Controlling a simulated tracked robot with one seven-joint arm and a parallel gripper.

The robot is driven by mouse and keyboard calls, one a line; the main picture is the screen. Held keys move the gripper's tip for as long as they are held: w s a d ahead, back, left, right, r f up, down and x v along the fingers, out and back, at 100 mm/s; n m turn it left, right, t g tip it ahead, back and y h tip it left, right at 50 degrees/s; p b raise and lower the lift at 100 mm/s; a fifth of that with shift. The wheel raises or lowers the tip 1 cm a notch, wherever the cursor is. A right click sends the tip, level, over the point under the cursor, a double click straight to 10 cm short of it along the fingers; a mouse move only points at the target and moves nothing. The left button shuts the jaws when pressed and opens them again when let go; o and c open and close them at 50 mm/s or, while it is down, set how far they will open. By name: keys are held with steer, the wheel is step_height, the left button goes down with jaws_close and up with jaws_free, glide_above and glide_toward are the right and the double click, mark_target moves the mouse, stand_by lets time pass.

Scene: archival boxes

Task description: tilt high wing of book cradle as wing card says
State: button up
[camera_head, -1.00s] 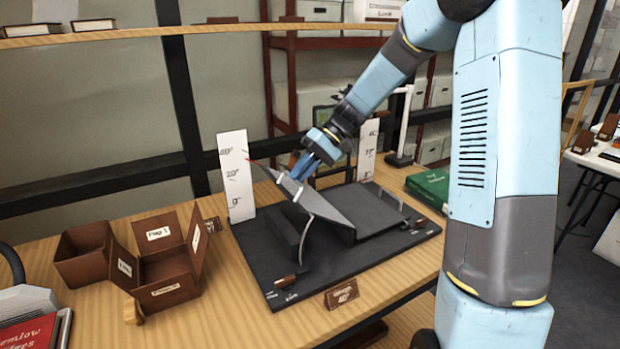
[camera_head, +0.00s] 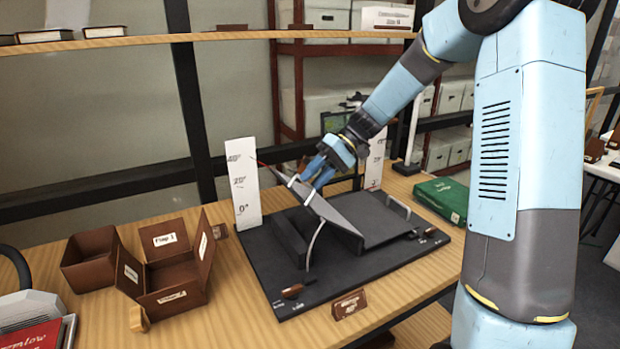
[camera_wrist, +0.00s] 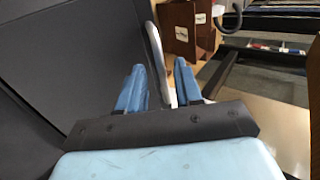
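The book cradle has a dark base board (camera_head: 388,263) on the table. Its high wing (camera_head: 338,212) is tilted steeply, with its raised edge on the left. The low wing (camera_head: 385,226) lies nearly flat. A white scale (camera_head: 243,190) marked 0°, 20° and 40° stands at left; a thin red pointer (camera_head: 262,164) is near the 40° mark. The wing card (camera_head: 349,304) on the front edge appears to read 40°. My gripper (camera_head: 308,180) is at the wing's raised edge.
A brown flap box (camera_head: 172,268) and an open brown box (camera_head: 90,260) stand left of the cradle. A green book (camera_head: 440,197) lies right. A second scale (camera_head: 375,160) stands behind. Small brown-handled parts (camera_head: 292,291) sit on the base's front. A shelf runs above.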

steer(key=shift+w+d+r, duration=0.15)
steer(key=v, duration=1.3)
steer(key=shift+d, duration=0.1)
steer(key=s+d+m+t+h, duration=0.1)
steer(key=s+d+t+h, duration=0.1)
steer(key=s, duration=0.8)
steer(key=s+d+r+m+t+h, duration=0.1)
steer(key=s+t+h, duration=0.3)
steer(key=s, duration=0.6)
steer(key=s+d+r+m+t+h, duration=0.1)
steer(key=s+d+m+t+h, duration=0.1)
steer(key=s, duration=0.9)
steer(key=shift+d+r+m+t+h, duration=0.2)
steer(key=shift+d+m+t+h, duration=0.1)
steer(key=shift+d+t+h, duration=0.4)
